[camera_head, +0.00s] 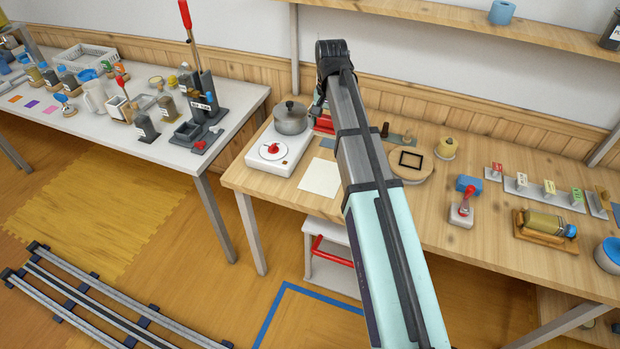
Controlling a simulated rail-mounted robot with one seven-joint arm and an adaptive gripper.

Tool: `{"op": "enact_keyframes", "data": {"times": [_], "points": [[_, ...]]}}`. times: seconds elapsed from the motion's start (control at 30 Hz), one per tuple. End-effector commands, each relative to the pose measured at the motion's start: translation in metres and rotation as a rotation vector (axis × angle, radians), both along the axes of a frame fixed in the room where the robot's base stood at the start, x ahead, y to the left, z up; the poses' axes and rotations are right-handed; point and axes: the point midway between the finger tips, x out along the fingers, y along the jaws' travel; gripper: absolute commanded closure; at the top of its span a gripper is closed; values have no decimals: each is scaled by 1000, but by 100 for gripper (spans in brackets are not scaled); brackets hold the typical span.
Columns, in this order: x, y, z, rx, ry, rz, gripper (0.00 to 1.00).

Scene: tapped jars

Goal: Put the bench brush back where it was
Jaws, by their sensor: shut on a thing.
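My arm reaches up across the middle of the view and bends down at its top end, over the back of the wooden bench (322,211). My gripper (319,106) is mostly hidden behind my arm, with only a sliver showing to the left of it, close to the steel pot. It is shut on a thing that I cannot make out. A red piece (323,123) shows just below that sliver; I cannot tell whether it is held or stands on the bench. I cannot pick out the bench brush for certain anywhere in view.
A steel pot (291,118) stands on a white hotplate (279,153) left of my arm. A cream sheet (320,178) lies in front. Right of my arm are a round wooden board (410,168), a red-handled stamp (463,206) and a jar on a cradle (545,225).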

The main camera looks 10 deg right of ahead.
Motion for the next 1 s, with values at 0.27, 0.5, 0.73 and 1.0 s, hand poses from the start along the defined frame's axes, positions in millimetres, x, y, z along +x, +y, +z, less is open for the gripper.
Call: {"op": "enact_keyframes", "data": {"times": [0.27,0.5,0.73,1.0], "points": [[3,0,-25,0,4,-29,61],[3,0,-77,0,4,-28,61],[4,0,-125,0,4,-27,61],[5,0,-155,0,0,-27,61]]}}
